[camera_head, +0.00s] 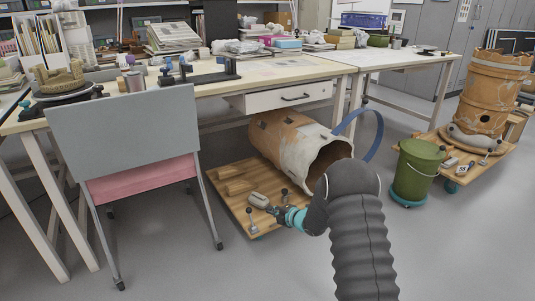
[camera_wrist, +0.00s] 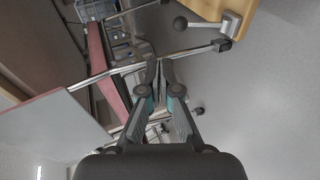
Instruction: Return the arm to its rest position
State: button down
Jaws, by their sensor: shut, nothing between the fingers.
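My gripper (camera_head: 273,210) is at the end of my dark arm, low over the front of a wooden board on the floor. In the wrist view my gripper (camera_wrist: 159,66) has its fingers together and nothing between them. It is apart from the chair, whose metal legs show beyond the fingertips. My arm bends down to the left in the head view, in front of the board. Whether the gripper touches anything on the board cannot be told from the head view.
The wheeled board (camera_head: 226,206) bears a large broken orange-and-white jar (camera_head: 280,134) on its side and knobbed clamps (camera_head: 252,222). A pink-seated chair (camera_head: 125,125) stands left. A green bin (camera_head: 417,172) and another jar (camera_head: 492,95) stand right.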

jog(key=s+d+f+m+g+h, duration=0.2)
jog(key=s+d+f+m+h, duration=0.2)
jog(key=d+f+m+h, duration=0.3)
jog(key=s+d+r+m+g+h, duration=0.1)
jog(key=s+d+r+m+g, duration=0.15)
jog(key=s+d+m, duration=0.2)
jog(key=s+d+r+m+g+h, duration=0.1)
jog(key=s+d+r+m, duration=0.25)
jog(key=s, duration=0.25)
jog(key=s+a+r+m+p, duration=0.2)
jog(key=s+r+m+p, duration=0.3)
jog(key=s+r, duration=3)
jog(key=shift+s+a+r+m+t+p, duration=0.25)
jog(key=shift+r+m+t+p, duration=0.15)
jog(key=shift+m, duration=2.1)
